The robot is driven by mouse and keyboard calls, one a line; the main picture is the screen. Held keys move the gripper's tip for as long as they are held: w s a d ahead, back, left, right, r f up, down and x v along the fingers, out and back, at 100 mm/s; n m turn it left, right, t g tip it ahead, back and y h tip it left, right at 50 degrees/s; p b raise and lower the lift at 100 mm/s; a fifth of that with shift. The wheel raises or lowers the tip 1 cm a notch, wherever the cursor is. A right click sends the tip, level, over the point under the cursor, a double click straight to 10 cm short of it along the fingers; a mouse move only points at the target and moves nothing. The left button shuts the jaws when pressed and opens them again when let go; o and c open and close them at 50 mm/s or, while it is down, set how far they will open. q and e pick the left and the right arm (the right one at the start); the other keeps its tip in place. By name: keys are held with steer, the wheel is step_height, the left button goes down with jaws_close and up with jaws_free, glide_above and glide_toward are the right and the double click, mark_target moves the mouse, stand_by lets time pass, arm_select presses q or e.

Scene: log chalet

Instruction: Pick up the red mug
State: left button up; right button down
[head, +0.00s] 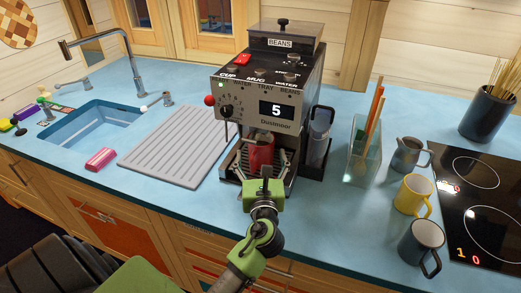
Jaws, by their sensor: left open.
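The red mug (261,154) stands upright under the spout of the coffee machine (272,95), on its drip tray. My left gripper (263,161) is in front of the machine with its fingers open, one on each side of the mug. I cannot tell whether the fingers touch the mug. The gripper hides the mug's lower part, and the machine's head overhangs its top. My right gripper is not in view.
A clear container (318,140) stands beside the machine, with a glass holder of sticks (364,150) further right. A grey pitcher (408,154), a yellow mug (412,195) and a dark mug (420,244) stand near the cooktop (480,195). A ribbed drainboard (175,152) and sink (92,127) lie left.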

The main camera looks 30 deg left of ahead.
arm_select(q)
steer(key=shift+p+x, duration=0.4)
steer(key=shift+x, duration=0.75)
steer(key=x, duration=0.3)
steer(key=shift+w, duration=0.2)
steer(key=shift+w+f, duration=0.1)
steer(key=c, duration=1.6)
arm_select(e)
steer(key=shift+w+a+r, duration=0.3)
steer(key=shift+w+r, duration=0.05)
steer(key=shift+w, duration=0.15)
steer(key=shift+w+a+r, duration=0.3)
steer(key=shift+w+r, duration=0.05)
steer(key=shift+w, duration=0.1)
